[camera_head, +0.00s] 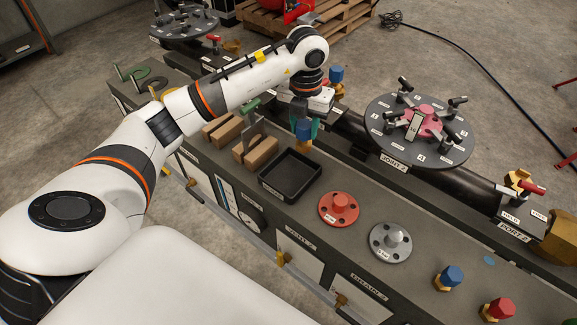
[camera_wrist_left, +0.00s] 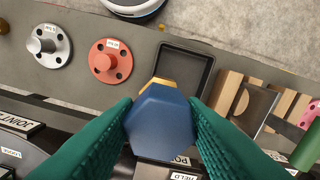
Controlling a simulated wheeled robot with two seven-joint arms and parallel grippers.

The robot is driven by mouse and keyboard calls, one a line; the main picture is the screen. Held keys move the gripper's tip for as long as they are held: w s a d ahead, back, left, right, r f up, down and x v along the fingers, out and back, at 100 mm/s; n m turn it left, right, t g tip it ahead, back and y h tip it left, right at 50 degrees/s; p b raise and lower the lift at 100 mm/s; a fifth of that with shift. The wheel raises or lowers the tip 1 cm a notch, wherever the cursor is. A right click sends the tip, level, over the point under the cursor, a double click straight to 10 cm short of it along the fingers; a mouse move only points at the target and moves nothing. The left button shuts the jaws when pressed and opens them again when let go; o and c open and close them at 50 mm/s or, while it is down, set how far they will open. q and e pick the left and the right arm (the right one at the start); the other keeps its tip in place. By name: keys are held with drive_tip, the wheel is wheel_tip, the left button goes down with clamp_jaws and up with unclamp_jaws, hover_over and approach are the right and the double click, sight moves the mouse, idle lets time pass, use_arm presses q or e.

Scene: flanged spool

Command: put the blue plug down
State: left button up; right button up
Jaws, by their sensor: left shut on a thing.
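The blue plug (camera_head: 304,131) has a blue hexagonal head and a brass lower part. My left gripper (camera_head: 306,124) is shut on it, with its teal fingers on both sides of the head. In the left wrist view the blue plug (camera_wrist_left: 162,122) sits between the two teal fingers, its brass part showing just beyond the head. In the head view the plug appears just behind the black tray (camera_head: 265,186); I cannot tell if its lower end touches anything. The tray is empty. My right gripper is not in view.
Wooden blocks (camera_head: 262,151) stand left of the tray. A red flange (camera_head: 338,209) and a grey flange (camera_head: 390,243) lie to its right. Another blue plug (camera_head: 452,276) and a red plug (camera_head: 500,308) stand further right. A round dark flange (camera_head: 440,151) is behind.

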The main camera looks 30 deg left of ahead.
use_arm(q)
drive_tip(key=shift+w+a+f+n+b, duration=0.1)
drive_tip(key=shift+a+f+n+b, duration=0.45)
drive_tip(key=shift+f+n, duration=1.65)
drive_tip(key=shift+w+a+f+n+b, duration=0.15)
drive_tip(key=shift+a+f+n, duration=0.95)
drive_tip(key=shift+f, duration=2)
drive_tip(key=shift+w+a+f+n+b, duration=0.1)
drive_tip(key=shift+a+f+n+b, duration=0.35)
drive_tip(key=shift+f+n, duration=1.9)
drive_tip(key=shift+s+f+m, duration=0.1)
drive_tip(key=shift+f+m, duration=0.25)
drive_tip(key=shift+f, duration=0.05)
drive_tip(key=o, duration=1.1)
drive_tip(key=shift+r, duration=0.35)
wheel_tip(320, 180, up, 12)
drive_tip(key=shift+f, duration=0.2)
